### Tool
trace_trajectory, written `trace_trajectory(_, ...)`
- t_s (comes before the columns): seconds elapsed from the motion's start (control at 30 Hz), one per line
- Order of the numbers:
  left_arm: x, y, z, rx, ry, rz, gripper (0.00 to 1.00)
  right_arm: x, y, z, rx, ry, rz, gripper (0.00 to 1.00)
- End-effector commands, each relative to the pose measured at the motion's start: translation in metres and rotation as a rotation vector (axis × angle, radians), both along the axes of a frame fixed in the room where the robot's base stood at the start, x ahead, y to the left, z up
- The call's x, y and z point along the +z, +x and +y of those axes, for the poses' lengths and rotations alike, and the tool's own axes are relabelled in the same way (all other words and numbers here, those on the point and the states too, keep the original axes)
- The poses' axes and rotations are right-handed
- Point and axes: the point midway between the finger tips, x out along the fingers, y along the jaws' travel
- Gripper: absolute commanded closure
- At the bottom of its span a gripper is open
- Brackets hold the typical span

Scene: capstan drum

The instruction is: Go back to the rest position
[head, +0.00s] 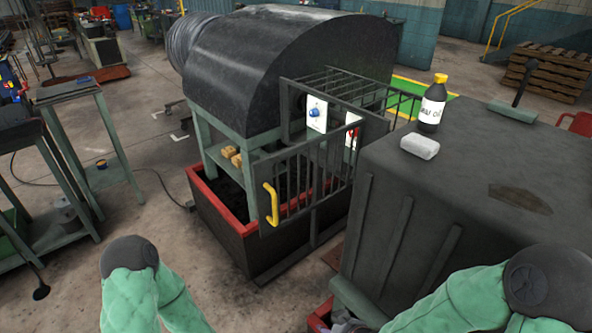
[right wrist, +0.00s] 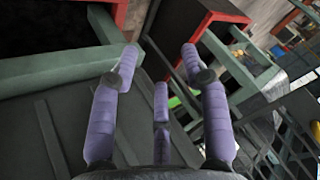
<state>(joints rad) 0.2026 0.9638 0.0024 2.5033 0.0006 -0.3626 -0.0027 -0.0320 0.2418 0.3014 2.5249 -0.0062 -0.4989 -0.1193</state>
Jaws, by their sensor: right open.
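In the right wrist view my right gripper (right wrist: 160,65) is open, with its purple-wrapped fingers spread and nothing between them. Beyond the fingers are a dark ribbed panel and green and red frame bars. In the head view my right arm, in a green sleeve, comes in from the lower right and reaches toward the foot of the dark cabinet (head: 450,200); its hand end is cut off by the bottom edge. My left arm shows only as a green sleeve and dark joint at the lower left. My left gripper is out of view.
A black drum machine (head: 290,60) stands in a red-rimmed tray (head: 225,235). Its barred gate (head: 315,185) has a yellow handle (head: 270,203). A gear oil bottle (head: 432,105) and a whitish block (head: 420,146) sit on the cabinet. A green table (head: 75,88) stands left.

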Motion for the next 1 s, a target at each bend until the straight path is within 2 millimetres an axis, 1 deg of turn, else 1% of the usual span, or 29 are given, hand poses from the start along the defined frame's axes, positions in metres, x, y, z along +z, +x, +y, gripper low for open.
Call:
trace_trajectory(0.03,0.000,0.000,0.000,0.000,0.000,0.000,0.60,-0.016,-0.004,-0.002,-0.010,0.003,0.051,0.54)
trace_trajectory(0.17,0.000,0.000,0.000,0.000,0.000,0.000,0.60,-0.053,-0.017,-0.005,-0.035,0.014,0.166,0.54)
trace_trajectory(0.3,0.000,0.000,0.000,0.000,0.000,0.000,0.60,-0.092,-0.034,-0.007,-0.064,0.028,0.289,0.54)
trace_trajectory(0.5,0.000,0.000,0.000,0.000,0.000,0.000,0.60,-0.143,-0.068,-0.006,-0.105,0.053,0.463,0.54)
trace_trajectory(0.6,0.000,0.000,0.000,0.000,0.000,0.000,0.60,-0.163,-0.083,-0.004,-0.122,0.064,0.533,0.54)
trace_trajectory(0.7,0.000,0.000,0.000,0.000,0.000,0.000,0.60,-0.176,-0.095,-0.003,-0.134,0.073,0.583,0.54)
trace_trajectory(0.8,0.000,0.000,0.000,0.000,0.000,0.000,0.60,-0.184,-0.102,-0.002,-0.141,0.078,0.612,0.54)
trace_trajectory(1.0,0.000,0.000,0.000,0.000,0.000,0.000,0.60,-0.186,-0.105,-0.001,-0.144,0.080,0.624,0.54)
